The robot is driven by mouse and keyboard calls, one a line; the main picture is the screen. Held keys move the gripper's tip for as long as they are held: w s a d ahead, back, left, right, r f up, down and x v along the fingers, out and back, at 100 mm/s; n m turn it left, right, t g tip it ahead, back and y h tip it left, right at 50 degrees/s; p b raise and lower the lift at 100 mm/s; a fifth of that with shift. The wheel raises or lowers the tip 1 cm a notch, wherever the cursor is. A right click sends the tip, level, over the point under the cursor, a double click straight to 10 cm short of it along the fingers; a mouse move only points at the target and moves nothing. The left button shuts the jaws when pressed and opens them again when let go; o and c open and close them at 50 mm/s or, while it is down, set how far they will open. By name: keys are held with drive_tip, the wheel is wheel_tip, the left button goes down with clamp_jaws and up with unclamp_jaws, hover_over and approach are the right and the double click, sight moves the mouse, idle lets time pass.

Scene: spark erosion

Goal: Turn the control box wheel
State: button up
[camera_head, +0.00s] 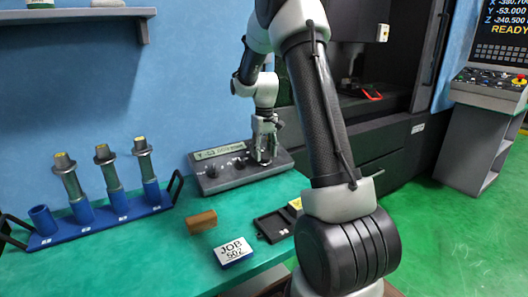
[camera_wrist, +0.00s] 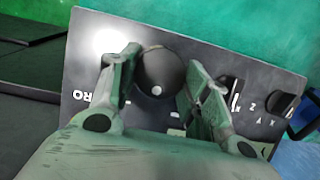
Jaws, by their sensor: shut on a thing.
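The grey control box (camera_head: 215,182) lies on the green bench near the wall, with black knobs and a small display on its sloped face. It also fills much of the wrist view as a dark panel (camera_wrist: 255,62). Its round black wheel (camera_wrist: 160,72) has a small light dot and sits between my fingers in the wrist view. My gripper (camera_head: 263,157) reaches down onto the right end of the box and hides the wheel in the head view. In the wrist view its two fingers (camera_wrist: 162,88) are shut on the wheel from either side.
A blue rack (camera_head: 100,220) with several tool holders stands at left. A brown block (camera_head: 202,221), a JOB 502 box (camera_head: 233,252) and a black tray (camera_head: 272,226) lie on the bench in front of the control box. A dark machine (camera_head: 385,130) stands at right.

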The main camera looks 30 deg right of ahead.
drive_tip(key=m, duration=0.1)
drive_tip(key=m+y, duration=0.1)
drive_tip(key=m, duration=0.1)
drive_tip(key=m+y, duration=0.1)
drive_tip(key=m, duration=0.1)
drive_tip(key=shift+d+t, duration=0.25)
drive_tip(key=shift+t, duration=0.05)
drive_tip(key=m, duration=0.2)
drive_tip(key=m+t+y, duration=0.1)
drive_tip(key=m, duration=0.2)
drive_tip(key=shift+s+d+m+y, duration=0.1)
drive_tip(key=shift+s+m+y, duration=0.1)
drive_tip(key=shift+m+y, duration=0.1)
drive_tip(key=m+t, duration=0.1)
drive_tip(key=m, duration=0.1)
drive_tip(key=m+t, duration=0.1)
drive_tip(key=m, duration=0.2)
drive_tip(key=shift+s+d+f+y, duration=0.1)
drive_tip(key=shift+s+y, duration=0.1)
drive_tip(key=shift+y, duration=0.1)
drive_tip(key=shift+s+m+t, duration=0.1)
drive_tip(key=shift+m+t, duration=0.9)
drive_tip(key=shift+m, duration=1.5)
drive_tip(key=shift+f, duration=0.1)
drive_tip(key=o, duration=1)
drive_tip(key=shift+o, duration=0.2)
